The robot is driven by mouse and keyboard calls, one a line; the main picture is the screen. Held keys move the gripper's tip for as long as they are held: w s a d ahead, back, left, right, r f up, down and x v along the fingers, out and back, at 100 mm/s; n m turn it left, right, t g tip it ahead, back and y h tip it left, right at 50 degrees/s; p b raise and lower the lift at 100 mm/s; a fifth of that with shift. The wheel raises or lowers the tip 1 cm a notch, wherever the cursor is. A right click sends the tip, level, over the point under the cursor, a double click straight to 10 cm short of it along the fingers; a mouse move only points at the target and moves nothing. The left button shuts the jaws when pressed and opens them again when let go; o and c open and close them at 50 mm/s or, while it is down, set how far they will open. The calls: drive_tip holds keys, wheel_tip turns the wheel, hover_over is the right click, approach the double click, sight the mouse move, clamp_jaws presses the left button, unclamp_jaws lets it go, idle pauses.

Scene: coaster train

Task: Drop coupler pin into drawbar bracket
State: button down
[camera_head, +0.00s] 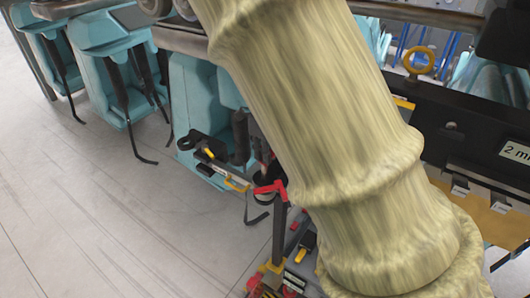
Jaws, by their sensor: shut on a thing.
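My pale, streaked arm (305,110) fills the middle of the head view, running from the top down to the lower right. My gripper is not visible. I cannot make out the coupler pin or the drawbar bracket for certain. A yellow ring on a short stem (418,61) stands at the upper right above a dark beam. A small cluster of black, silver and yellow fittings (215,165) shows left of my arm, with parts hidden behind it.
Teal train seats (110,65) with dark hanging straps line the upper left. A red-topped dark post (278,225) rises from a cluttered tool area (275,280) at the bottom. A dark panel with a white label (515,152) is at the right. Grey floor (110,220) is clear at lower left.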

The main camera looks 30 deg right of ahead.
sight(265, 169)
drive_tip(key=shift+r+p, duration=0.5)
drive_tip(key=shift+r, duration=2.05)
drive_tip(key=shift+f+b, duration=2.95)
drive_tip(key=shift+f, duration=3.05)
drive_tip(key=c, duration=1.4)
unclamp_jaws()
